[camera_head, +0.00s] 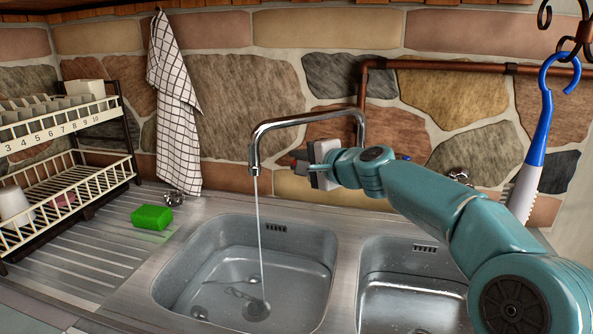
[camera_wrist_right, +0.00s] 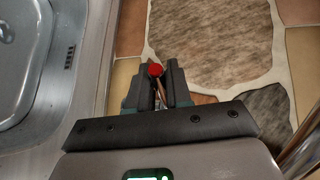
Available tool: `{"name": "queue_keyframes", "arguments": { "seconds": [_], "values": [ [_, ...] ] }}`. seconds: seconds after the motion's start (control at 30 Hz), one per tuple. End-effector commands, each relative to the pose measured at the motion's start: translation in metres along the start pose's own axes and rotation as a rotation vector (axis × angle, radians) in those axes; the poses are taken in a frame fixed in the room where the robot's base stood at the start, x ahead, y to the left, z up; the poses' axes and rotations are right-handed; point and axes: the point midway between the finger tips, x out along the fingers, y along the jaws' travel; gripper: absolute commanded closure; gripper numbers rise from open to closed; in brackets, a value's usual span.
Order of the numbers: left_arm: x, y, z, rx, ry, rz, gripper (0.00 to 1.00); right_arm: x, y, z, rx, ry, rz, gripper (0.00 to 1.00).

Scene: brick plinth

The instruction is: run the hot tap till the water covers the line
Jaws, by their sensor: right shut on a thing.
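The chrome tap spout (camera_head: 290,123) arches over the left basin (camera_head: 322,300), and a thin stream of water (camera_head: 262,235) falls from it towards the drain. Shallow clear water seems to lie in the basin; its level and any line on the wall are hard to make out. My right gripper (camera_head: 309,165) reaches in from the right, behind the spout. In the right wrist view, my gripper (camera_wrist_right: 156,88) is shut on the hot tap's red-ended handle (camera_wrist_right: 155,70), which shows between the fingertips. My left gripper is not in view.
A right basin (camera_head: 415,300) lies under my right arm. A green sponge (camera_head: 152,217) sits on the drainer beside a dish rack (camera_head: 75,190). A checked towel (camera_head: 177,110) hangs behind. A blue-and-white brush (camera_head: 535,140) hangs at the right. A copper pipe (camera_head: 450,66) runs along the wall.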

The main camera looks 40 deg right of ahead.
Motion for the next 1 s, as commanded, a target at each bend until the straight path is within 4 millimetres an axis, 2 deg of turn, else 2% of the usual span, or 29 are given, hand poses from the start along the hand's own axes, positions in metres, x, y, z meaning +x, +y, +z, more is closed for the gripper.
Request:
{"name": "queue_keyframes", "arguments": {
  "seconds": [0.03, 0.17, 0.5, 1.0],
  "values": [
    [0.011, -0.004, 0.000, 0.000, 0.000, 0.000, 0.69, -0.001, 0.006, -0.003, -0.008, -0.029, -0.002, 1.00],
    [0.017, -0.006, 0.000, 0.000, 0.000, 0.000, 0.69, -0.007, 0.005, -0.006, -0.027, -0.113, 0.001, 1.00],
    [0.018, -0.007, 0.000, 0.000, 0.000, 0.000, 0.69, -0.016, 0.004, -0.010, -0.057, -0.251, 0.006, 1.00],
    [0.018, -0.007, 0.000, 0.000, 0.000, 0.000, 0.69, -0.018, 0.004, -0.011, -0.062, -0.277, 0.007, 1.00]
  ]
}}
